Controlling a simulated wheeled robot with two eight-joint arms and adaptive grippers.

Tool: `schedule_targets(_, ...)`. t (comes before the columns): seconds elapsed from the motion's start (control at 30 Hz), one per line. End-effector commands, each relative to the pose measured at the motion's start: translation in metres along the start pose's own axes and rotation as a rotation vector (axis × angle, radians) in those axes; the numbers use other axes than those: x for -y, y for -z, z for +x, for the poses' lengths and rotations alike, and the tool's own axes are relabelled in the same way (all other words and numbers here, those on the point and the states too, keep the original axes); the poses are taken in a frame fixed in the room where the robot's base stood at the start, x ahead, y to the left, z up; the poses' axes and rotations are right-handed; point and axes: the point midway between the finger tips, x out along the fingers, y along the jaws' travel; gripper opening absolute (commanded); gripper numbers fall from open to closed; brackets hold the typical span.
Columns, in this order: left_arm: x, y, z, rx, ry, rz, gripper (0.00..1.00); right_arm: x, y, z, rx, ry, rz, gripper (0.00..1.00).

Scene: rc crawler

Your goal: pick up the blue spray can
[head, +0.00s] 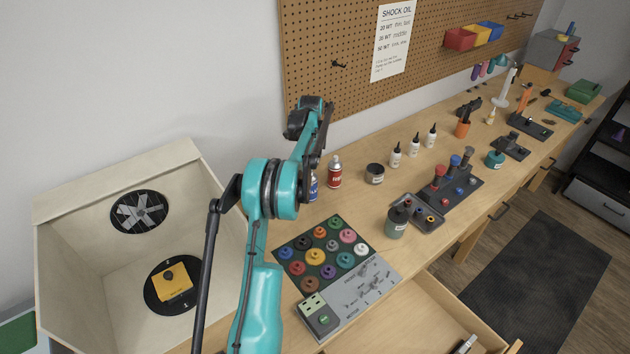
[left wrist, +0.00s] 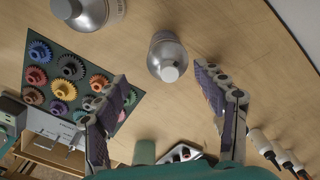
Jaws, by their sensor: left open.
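The blue spray can (head: 314,187) stands upright on the bench, partly hidden behind my left arm in the head view. A red spray can (head: 335,172) stands just to its right. My left gripper (head: 317,150) is above the cans, pointing down. In the left wrist view its fingers (left wrist: 167,92) are spread and empty. A grey-topped can (left wrist: 167,58) shows just beyond the fingertips; its place toward the white bottles fits the red can. Another can (left wrist: 90,14) is cut off at the top edge and fits the blue one. Their body colours are unclear there. My right gripper is not visible.
A gear mat (head: 337,222) with several coloured gears lies in front of the cans. A dark jar (head: 375,174) and white bottles (head: 413,145) stand to the right. A pegboard wall (head: 340,90) rises behind. An open wooden box (head: 70,220) is at left.

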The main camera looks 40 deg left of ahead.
Motion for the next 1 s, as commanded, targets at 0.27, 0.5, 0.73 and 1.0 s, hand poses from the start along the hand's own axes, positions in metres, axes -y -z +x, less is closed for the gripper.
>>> schedule_targets(0.27, 0.006, -0.010, 0.035, 0.000, -0.016, 0.031, 0.70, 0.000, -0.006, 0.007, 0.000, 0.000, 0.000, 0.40)
schedule_targets(0.5, 0.008, -0.009, 0.058, 0.000, -0.015, 0.030, 0.70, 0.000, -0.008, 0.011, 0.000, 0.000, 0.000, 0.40)
schedule_targets(0.73, 0.010, -0.008, 0.092, 0.000, -0.015, 0.029, 0.70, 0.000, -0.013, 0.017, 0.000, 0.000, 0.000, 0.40)
schedule_targets(1.0, 0.010, -0.008, 0.096, 0.000, -0.015, 0.029, 0.68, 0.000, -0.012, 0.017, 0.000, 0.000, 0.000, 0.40)
